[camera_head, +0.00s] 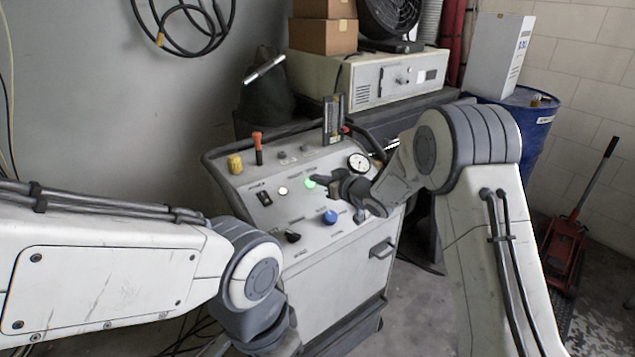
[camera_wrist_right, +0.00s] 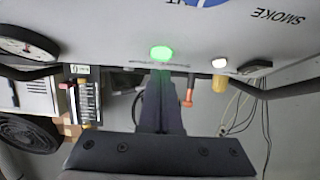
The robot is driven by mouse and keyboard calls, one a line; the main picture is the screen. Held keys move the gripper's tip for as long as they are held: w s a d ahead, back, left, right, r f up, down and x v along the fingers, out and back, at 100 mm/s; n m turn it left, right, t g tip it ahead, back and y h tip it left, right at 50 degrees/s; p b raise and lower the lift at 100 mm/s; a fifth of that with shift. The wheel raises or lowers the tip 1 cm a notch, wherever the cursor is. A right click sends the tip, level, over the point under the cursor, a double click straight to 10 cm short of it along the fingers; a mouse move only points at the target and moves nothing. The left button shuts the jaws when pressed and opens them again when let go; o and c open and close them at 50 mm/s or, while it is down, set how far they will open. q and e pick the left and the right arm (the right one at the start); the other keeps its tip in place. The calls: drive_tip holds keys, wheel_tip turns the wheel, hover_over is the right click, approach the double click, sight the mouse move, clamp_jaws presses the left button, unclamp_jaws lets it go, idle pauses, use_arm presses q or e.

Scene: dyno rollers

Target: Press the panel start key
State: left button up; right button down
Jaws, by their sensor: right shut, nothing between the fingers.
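A green lit key (camera_head: 310,184) glows on the sloped top of the grey control panel (camera_head: 245,183); I cannot read its label. The key also shows in the right wrist view (camera_wrist_right: 161,53), at the top centre. My right gripper (camera_head: 322,181) is shut and empty, with its fingertips right at the green key. In the right wrist view the shut fingers (camera_wrist_right: 161,78) end at the key's lower edge; I cannot tell whether they touch it. My left arm comes in at the lower left, and its gripper is out of view.
The panel also carries a blue knob (camera_head: 329,217), a white lit button (camera_head: 283,191), a black rocker switch (camera_head: 264,198), a yellow knob (camera_head: 235,163), an orange-topped lever (camera_head: 257,146) and a round gauge (camera_head: 358,161). A red floor jack (camera_head: 565,250) stands at the right.

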sight(311, 185)
drive_tip(key=shift+w+a+f, duration=0.25)
drive_tip(key=shift+f, duration=0.35)
drive_tip(key=shift+w+a+f+b, duration=0.2)
drive_tip(key=shift+f+b, duration=0.1)
drive_tip(key=shift+f, duration=0.6)
drive_tip(key=shift+s+r+p, duration=0.1)
drive_tip(key=shift+r+p, duration=0.25)
drive_tip(key=r, duration=0.1)
drive_tip(key=r+p, duration=0.1)
drive_tip(key=d+r+p, duration=0.1)
drive_tip(key=shift+s+r, duration=0.2)
drive_tip(key=shift+s, duration=0.2)
drive_tip(key=v, duration=1)
drive_tip(key=shift+d+r, duration=0.15)
drive_tip(key=shift+r, duration=0.1)
